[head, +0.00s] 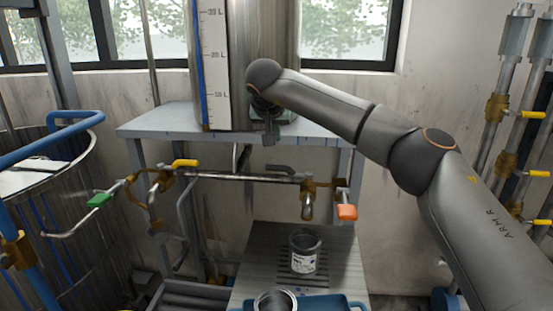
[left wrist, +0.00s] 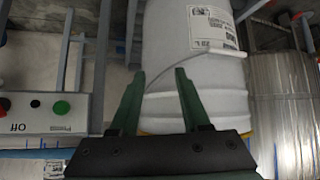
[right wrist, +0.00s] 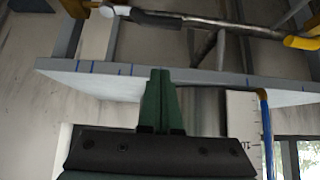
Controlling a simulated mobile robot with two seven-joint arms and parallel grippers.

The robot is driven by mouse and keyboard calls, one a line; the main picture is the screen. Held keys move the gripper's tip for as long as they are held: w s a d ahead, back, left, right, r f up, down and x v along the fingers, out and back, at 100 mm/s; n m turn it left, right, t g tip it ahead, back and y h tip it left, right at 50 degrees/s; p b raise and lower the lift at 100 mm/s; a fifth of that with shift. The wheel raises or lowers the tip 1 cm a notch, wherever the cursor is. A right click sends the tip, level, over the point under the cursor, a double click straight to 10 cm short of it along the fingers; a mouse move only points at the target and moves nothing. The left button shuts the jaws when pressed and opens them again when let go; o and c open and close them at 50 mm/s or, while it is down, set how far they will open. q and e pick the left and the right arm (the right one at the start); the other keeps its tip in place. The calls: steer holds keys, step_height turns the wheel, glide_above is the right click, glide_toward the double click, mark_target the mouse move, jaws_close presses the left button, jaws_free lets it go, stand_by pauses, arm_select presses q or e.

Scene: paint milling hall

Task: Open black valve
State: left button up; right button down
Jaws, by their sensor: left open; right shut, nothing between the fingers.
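The black valve handle (head: 281,169) sits on the horizontal metal pipe under the table, lying roughly along the pipe. In the right wrist view, which looks upside down, a dark handle (right wrist: 155,18) shows along the pipe beyond the table edge. My right gripper (head: 270,138) is shut and empty at the table's front edge, above the handle and apart from it. Its closed fingers (right wrist: 160,73) overlap the table edge in the right wrist view. My left gripper (left wrist: 160,73) is open and empty in front of a white drum (left wrist: 195,60); it is outside the head view.
A yellow handle (head: 184,163), a green handle (head: 98,201) and an orange handle (head: 347,212) are on nearby pipes. The table (head: 165,124) bears a tall scaled tank (head: 213,60). Below, an open can (head: 304,254) stands on a grated stand. A control box (left wrist: 45,113) is near my left gripper.

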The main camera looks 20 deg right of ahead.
mark_target(288, 171)
steer(key=p+x, duration=0.3)
steer(key=x, duration=0.7)
steer(key=shift+s, duration=0.1)
steer(key=shift+f, duration=0.15)
steer(key=shift+s+a+f, duration=0.15)
steer(key=shift+s+a, duration=0.35)
steer(key=shift+s, duration=0.35)
steer(key=shift+s+a+f, duration=0.15)
steer(key=shift+s+a, duration=0.35)
steer(key=shift+s, duration=0.35)
